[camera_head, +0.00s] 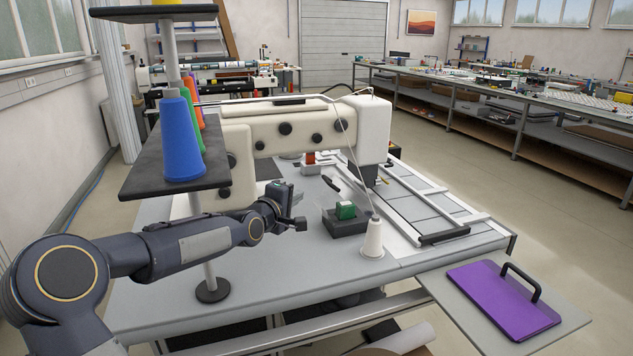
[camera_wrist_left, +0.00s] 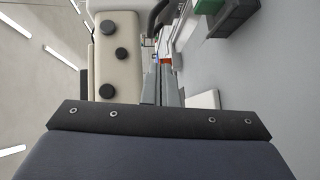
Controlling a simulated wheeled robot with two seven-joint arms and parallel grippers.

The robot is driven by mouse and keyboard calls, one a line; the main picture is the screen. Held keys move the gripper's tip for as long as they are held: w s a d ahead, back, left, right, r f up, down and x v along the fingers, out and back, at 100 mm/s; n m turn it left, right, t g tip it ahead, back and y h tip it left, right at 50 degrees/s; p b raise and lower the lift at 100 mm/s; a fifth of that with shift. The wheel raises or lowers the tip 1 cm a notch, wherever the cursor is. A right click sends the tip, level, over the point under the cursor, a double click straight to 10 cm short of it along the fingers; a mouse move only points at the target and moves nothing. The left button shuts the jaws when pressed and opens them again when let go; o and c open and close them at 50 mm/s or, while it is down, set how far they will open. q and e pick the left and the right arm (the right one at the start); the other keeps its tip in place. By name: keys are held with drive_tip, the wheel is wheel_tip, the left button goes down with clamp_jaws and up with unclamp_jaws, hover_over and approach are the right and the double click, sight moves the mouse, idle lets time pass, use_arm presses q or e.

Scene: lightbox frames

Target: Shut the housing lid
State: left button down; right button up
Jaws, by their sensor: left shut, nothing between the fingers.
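A cream sewing machine (camera_head: 290,132) stands on the grey table, and its housing with dark round knobs (camera_wrist_left: 107,54) fills the upper left of the left wrist view. I cannot make out a separate housing lid or tell whether one stands open. My left gripper (camera_head: 299,224) is in front of the machine, above the table, left of a dark box with a green block (camera_head: 346,210). Its fingers are shut and empty in the left wrist view (camera_wrist_left: 161,85). They appear apart from the housing. My right gripper is not in view.
A thread stand with a blue cone (camera_head: 181,142) rises close by my left arm. A white thread cone (camera_head: 372,238) stands at the table's front. A purple panel with a black handle (camera_head: 503,298) lies at the right. Bare tabletop (camera_head: 290,270) lies in front of the gripper.

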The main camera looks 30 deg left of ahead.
use_arm(q)
drive_tip(key=s+a+r, duration=0.1)
drive_tip(key=s+a, duration=0.1)
drive_tip(key=s, duration=0.1)
approach(323, 178)
drive_tip(key=w+a, duration=0.2)
drive_tip(key=w, duration=0.2)
drive_tip(key=shift+w+d+f+t, duration=0.3)
drive_tip(key=shift+w+d+f, duration=0.15)
drive_tip(key=shift+w+d, duration=0.4)
drive_tip(key=shift+f, duration=0.1)
drive_tip(key=shift+w, duration=0.1)
